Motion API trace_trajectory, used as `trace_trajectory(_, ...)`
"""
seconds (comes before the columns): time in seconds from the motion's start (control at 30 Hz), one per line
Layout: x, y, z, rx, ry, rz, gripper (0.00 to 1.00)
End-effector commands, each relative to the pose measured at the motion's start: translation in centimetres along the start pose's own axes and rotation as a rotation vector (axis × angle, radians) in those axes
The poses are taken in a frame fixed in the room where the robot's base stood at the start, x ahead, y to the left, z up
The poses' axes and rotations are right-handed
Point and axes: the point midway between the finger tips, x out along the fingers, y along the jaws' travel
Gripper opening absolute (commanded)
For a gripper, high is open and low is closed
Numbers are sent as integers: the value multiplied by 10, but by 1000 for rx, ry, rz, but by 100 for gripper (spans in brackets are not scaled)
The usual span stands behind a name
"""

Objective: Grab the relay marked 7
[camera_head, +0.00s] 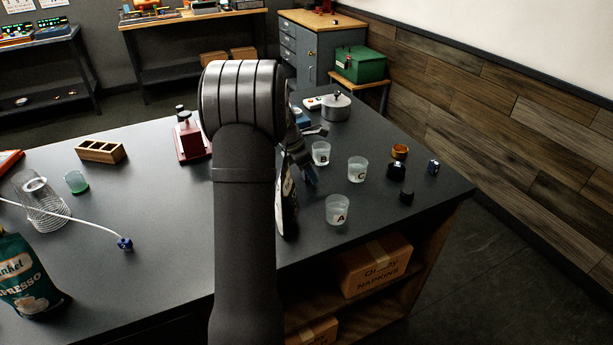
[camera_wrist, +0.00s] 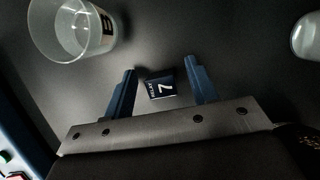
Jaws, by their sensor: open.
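The relay marked 7 (camera_wrist: 161,86) is a small dark block with a white label reading RELAY 7. In the wrist view it sits on the dark tabletop, in the gap between my two blue fingers. My gripper (camera_wrist: 160,66) is open, with a finger on either side of the relay and a visible space on each side. I cannot tell how high the fingers are above the table. In the head view my gripper (camera_head: 309,172) is partly hidden by my arm, and I cannot make out the relay there.
Clear cups B (camera_head: 321,153), C (camera_head: 357,169) and A (camera_head: 337,210) stand close to my gripper. A clear cup (camera_wrist: 72,30) shows upper left in the wrist view. An amber jar (camera_head: 399,152) and small dark items (camera_head: 433,167) lie right. A metal pot (camera_head: 336,107) stands behind.

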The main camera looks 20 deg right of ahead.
Motion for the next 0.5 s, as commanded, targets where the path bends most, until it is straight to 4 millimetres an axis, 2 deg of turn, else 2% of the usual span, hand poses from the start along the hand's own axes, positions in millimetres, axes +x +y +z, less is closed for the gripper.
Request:
trace_trajectory(0.1, 0, 0, 0, 0, 0, 0, 53)
trace_trajectory(0.13, 0, 0, 0, 0, 0, 0, 49)
trace_trajectory(0.3, -1, 0, 0, 0, 0, 0, 15)
trace_trajectory(0.37, -1, 0, 0, 0, 0, 0, 5)
trace_trajectory(0.5, -1, 0, 0, 0, 0, 0, 5)
